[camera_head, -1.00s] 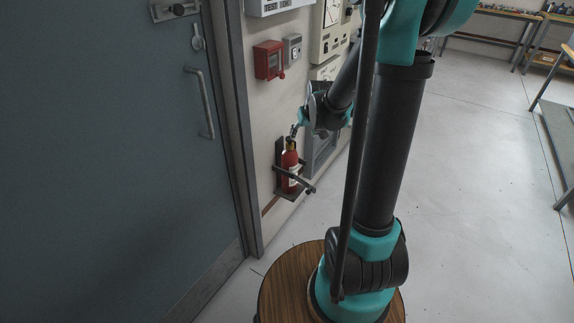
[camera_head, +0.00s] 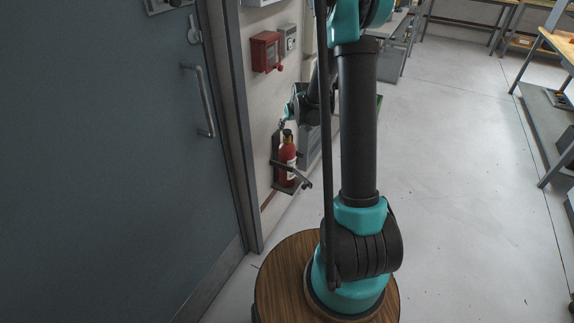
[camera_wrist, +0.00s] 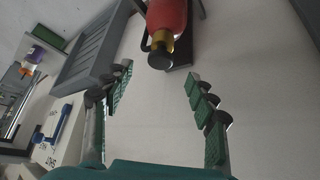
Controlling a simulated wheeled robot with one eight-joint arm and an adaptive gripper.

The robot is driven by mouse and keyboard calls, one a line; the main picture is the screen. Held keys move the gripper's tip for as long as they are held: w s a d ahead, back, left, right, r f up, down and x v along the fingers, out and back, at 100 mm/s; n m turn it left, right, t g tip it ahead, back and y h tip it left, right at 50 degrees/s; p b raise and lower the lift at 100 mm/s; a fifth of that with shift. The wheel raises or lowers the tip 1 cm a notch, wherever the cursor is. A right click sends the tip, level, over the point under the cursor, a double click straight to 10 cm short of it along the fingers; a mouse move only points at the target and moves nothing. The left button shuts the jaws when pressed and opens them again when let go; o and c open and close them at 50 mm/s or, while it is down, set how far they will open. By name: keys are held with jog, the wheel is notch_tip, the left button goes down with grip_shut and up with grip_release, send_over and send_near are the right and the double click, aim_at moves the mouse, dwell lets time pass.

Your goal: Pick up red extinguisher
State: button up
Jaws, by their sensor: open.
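The red extinguisher (camera_head: 287,158) stands upright in a dark wall bracket (camera_head: 277,165) beside the door frame. In the wrist view the extinguisher (camera_wrist: 166,18) shows at the top centre, with its brass-coloured neck and dark top pointing toward my gripper. My gripper (camera_wrist: 158,90) is open and empty, its green-padded fingers spread to either side of the view. The extinguisher's top lies just beyond the fingertips, between their lines. In the head view my gripper (camera_head: 283,122) is small and partly hidden, close above the extinguisher's top.
A grey door with a handle (camera_head: 204,100) stands at the left. A red wall box (camera_head: 266,51) hangs above the extinguisher. A bracket arm (camera_head: 292,172) sticks out in front of the extinguisher. Open floor (camera_head: 455,200) lies to the right, with tables beyond.

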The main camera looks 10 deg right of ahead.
aim_at(287, 132)
jog(key=shift+x, duration=4.65)
jog(key=shift+a, duration=0.1)
jog(key=shift+c, duration=0.6)
grip_shut()
jog(key=shift+r, duration=0.1)
